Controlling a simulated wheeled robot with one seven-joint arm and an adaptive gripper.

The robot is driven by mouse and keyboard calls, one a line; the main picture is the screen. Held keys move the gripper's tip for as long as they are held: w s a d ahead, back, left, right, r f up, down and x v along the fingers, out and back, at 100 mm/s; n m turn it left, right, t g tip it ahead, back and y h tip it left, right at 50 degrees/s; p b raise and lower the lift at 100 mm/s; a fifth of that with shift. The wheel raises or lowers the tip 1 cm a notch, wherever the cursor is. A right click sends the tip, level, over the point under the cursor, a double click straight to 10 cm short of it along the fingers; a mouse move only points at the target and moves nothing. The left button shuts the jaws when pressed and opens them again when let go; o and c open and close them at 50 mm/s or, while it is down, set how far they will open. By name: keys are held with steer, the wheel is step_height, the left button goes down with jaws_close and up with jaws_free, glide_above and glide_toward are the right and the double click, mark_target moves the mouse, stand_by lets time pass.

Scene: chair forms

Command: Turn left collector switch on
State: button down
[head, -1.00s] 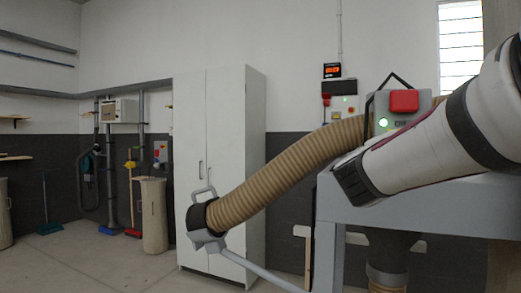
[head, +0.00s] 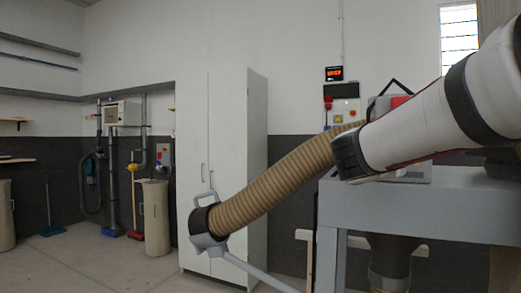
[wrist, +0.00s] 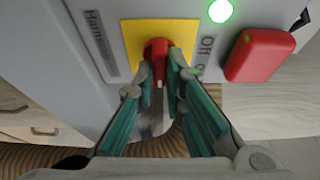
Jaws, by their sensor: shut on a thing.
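In the wrist view a red rotary switch knob (wrist: 156,47) stands on a yellow square plate (wrist: 190,28) on a grey control box (wrist: 92,55). My gripper (wrist: 162,78) has its green-padded fingers closed around the knob, one on each side. A lit green lamp (wrist: 220,11) and an "Off" label are right of the plate. A large red button block (wrist: 262,54) is farther right. In the head view my arm hides the gripper, the knob and most of the box; part of the red block (head: 399,101) shows above the arm.
A ribbed tan hose (head: 275,180) with a grey handled end (head: 207,225) runs left of the grey machine table (head: 430,205). A tall white cabinet (head: 225,160) stands behind. A wall panel with switches (head: 346,112) hangs beyond.

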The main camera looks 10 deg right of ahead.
steer(key=c, duration=1.7)
jaws_free()
steer(key=shift+o, duration=0.2)
steer(key=v, duration=1.2)
